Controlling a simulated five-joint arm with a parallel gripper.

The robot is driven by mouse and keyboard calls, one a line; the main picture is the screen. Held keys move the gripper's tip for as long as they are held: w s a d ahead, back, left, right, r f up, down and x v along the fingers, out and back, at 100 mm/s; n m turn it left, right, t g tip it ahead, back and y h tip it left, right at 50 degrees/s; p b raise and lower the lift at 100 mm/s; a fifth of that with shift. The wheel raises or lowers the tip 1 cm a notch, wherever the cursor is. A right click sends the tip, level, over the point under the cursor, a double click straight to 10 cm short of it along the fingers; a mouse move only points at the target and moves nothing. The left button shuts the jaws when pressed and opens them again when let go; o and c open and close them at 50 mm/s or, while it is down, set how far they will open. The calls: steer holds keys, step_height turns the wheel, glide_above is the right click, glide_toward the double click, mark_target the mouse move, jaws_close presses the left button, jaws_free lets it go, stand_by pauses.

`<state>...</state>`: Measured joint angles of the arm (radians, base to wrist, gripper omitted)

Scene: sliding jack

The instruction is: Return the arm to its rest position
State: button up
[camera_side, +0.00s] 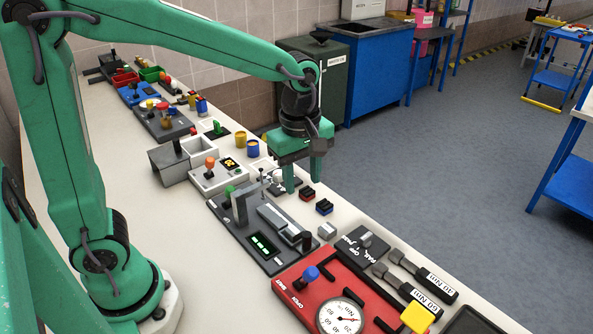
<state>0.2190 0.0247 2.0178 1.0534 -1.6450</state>
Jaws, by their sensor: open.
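My gripper (303,176) hangs from my green arm over the middle of the long white bench, pointing down. Its two green fingers are apart with a gap between them, and I see nothing held. The fingertips are near small parts on the bench; I cannot tell how high they are above it. A dark plate with a grey sliding fixture and a green lit display (261,244) lies just in front of the gripper, apart from it as far as I can see. Part of that area is hidden behind the fingers.
A red panel with a round gauge (342,317) and two black-handled tools (427,277) lie at the front right. Several fixtures line the bench behind. The floor (430,150) beyond is clear.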

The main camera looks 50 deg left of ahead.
steer(key=s+a+r+m+t, duration=0.2)
steer(key=s+a+m, duration=0.2)
steer(key=s+m, duration=0.2)
steer(key=s+a+r+m+t, duration=0.3)
steer(key=s+m, duration=0.4)
steer(key=m, duration=0.3)
steer(key=shift+a, duration=0.45)
